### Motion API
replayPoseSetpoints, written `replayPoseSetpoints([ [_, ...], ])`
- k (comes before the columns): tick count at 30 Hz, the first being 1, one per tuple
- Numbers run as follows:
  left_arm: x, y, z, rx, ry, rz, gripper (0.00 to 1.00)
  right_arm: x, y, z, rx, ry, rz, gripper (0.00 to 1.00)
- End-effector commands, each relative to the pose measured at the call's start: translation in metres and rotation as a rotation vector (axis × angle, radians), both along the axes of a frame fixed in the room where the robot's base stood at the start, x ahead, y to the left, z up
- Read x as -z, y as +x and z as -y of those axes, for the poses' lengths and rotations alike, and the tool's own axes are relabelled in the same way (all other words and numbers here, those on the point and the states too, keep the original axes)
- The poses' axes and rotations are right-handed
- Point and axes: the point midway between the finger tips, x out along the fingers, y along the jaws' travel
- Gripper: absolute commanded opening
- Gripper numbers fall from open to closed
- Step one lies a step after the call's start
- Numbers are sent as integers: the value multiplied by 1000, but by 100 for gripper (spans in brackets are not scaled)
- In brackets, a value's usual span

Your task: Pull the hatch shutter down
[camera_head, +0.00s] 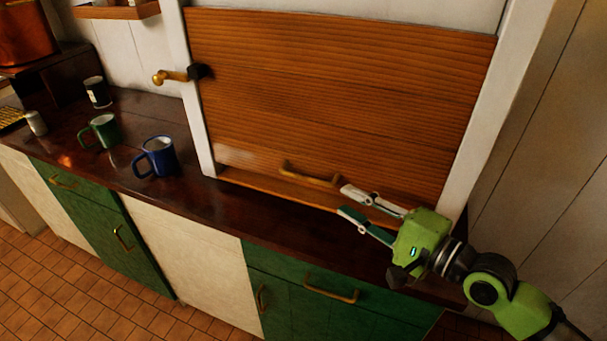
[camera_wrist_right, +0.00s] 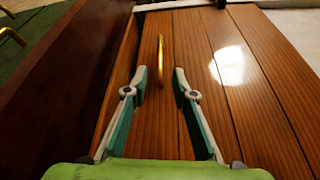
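The wooden hatch shutter (camera_head: 330,95) fills the white frame above the counter. Its lower edge is down near the counter top, and whether it touches the sill I cannot tell. A brass handle (camera_head: 310,175) sits low on the shutter. The handle also shows in the right wrist view (camera_wrist_right: 161,62), ahead of the fingertips and between their lines. My right gripper (camera_head: 350,203) is open and empty, just right of the handle and apart from it; its fingers also show in the right wrist view (camera_wrist_right: 160,80). My left gripper is not in view.
A brass crank (camera_head: 172,76) projects from the frame's left side. Green drawers with brass pulls (camera_head: 330,290) lie below.

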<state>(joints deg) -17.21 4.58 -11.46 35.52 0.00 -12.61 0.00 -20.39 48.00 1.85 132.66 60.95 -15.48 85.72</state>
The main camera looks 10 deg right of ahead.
Motion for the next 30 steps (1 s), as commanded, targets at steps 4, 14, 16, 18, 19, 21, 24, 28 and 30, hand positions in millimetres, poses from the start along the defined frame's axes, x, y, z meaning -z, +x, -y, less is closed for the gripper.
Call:
replayPoseSetpoints([
  [4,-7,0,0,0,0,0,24,-3,18,-12,0,5,4,25],
  [14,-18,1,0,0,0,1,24,2,67,-45,0,4,2,25],
  [16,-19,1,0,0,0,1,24,3,77,-52,-1,4,2,25],
  [18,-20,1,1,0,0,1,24,5,85,-58,-2,2,1,25],
  [19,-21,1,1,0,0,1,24,5,88,-60,-2,2,1,25],
  [21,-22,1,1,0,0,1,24,6,94,-64,-2,2,0,25],
  [24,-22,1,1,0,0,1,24,7,99,-67,-1,0,0,25],
  [28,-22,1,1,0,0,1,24,8,101,-69,-1,-1,0,25],
  [30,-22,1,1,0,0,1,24,8,101,-69,-1,-1,0,25],
])
